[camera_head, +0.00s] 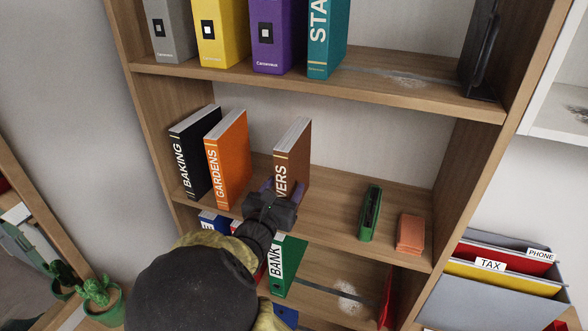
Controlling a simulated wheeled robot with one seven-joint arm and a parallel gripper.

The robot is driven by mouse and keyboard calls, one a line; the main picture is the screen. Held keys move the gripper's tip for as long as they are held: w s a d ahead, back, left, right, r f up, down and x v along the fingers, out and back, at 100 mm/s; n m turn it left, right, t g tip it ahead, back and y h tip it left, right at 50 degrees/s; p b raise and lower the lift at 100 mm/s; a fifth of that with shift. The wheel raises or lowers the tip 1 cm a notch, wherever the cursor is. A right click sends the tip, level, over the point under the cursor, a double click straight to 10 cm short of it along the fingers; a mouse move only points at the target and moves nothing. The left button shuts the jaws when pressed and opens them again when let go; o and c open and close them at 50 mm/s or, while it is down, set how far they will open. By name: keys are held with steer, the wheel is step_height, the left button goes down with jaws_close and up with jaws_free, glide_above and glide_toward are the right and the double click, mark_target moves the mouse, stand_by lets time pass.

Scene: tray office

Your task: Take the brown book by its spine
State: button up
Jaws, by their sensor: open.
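The brown book (294,153) stands upright on the middle shelf, its spine facing me with the white letters "VERS" showing. The lower part of its spine is hidden behind my gripper. My gripper (268,187) is open, its purple-tipped fingers at the lower spine of the brown book. From this view I cannot tell whether the fingers stand on both sides of the spine or just in front of it.
An orange book (228,160) and a black book (193,152) stand left of the brown book, with a gap between. A green object (369,213) and an orange block (410,234) sit to the right on the middle shelf (335,205).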

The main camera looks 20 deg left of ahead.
steer(key=w+p, duration=0.2)
steer(key=w, duration=0.2)
steer(key=shift+w+d+p, duration=0.15)
steer(key=shift+w+p, duration=0.05)
steer(key=shift+p, duration=0.15)
steer(key=shift+r, duration=0.15)
jaws_close()
